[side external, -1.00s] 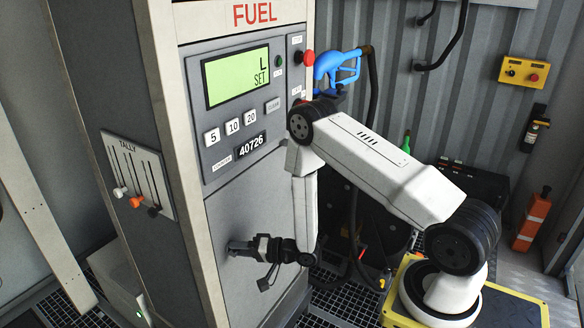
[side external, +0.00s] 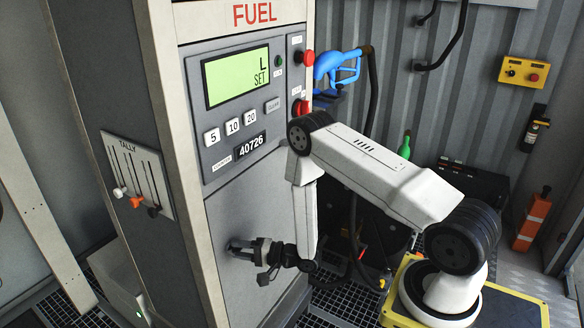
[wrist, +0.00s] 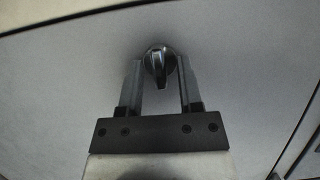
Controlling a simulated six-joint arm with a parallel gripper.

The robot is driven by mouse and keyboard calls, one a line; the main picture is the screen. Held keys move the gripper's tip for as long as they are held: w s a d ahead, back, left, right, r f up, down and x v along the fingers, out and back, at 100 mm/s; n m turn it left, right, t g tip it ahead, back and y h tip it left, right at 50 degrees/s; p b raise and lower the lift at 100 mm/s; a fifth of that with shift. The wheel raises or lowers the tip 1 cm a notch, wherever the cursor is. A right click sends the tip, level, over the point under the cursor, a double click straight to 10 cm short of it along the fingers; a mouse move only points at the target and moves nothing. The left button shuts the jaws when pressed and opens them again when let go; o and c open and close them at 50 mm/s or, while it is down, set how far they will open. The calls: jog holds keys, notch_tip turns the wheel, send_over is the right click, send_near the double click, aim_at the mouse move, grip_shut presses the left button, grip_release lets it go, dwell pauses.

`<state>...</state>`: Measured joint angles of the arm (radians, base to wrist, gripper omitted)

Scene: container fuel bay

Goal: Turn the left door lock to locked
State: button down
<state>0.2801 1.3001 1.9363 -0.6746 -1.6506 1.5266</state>
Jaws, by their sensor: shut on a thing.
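The left door lock (wrist: 157,62) is a small dark metallic turn-knob on the pump's plain grey lower door (wrist: 60,75). In the wrist view its raised grip points roughly up and down the picture, tilted slightly. My gripper (wrist: 160,72) has one finger on each side of the knob and is shut on it. In the side view my gripper (side external: 242,247) reaches the lower front door (side external: 235,215) of the fuel pump, and its fingers hide the lock there. I cannot read any lock markings.
Above the door are the pump's display (side external: 238,77), number buttons (side external: 232,126) and red buttons (side external: 307,57). The tally sliders (side external: 138,175) are on the pump's left side. A blue fuel nozzle (side external: 340,65) hangs behind my arm. The door around the lock is clear.

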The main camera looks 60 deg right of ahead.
jog(key=c, duration=0.6)
grip_release()
jog(key=shift+c, duration=0.2)
jog(key=v, duration=0.7)
jog(key=shift+s, duration=0.35)
jog(key=shift+d, duration=0.1)
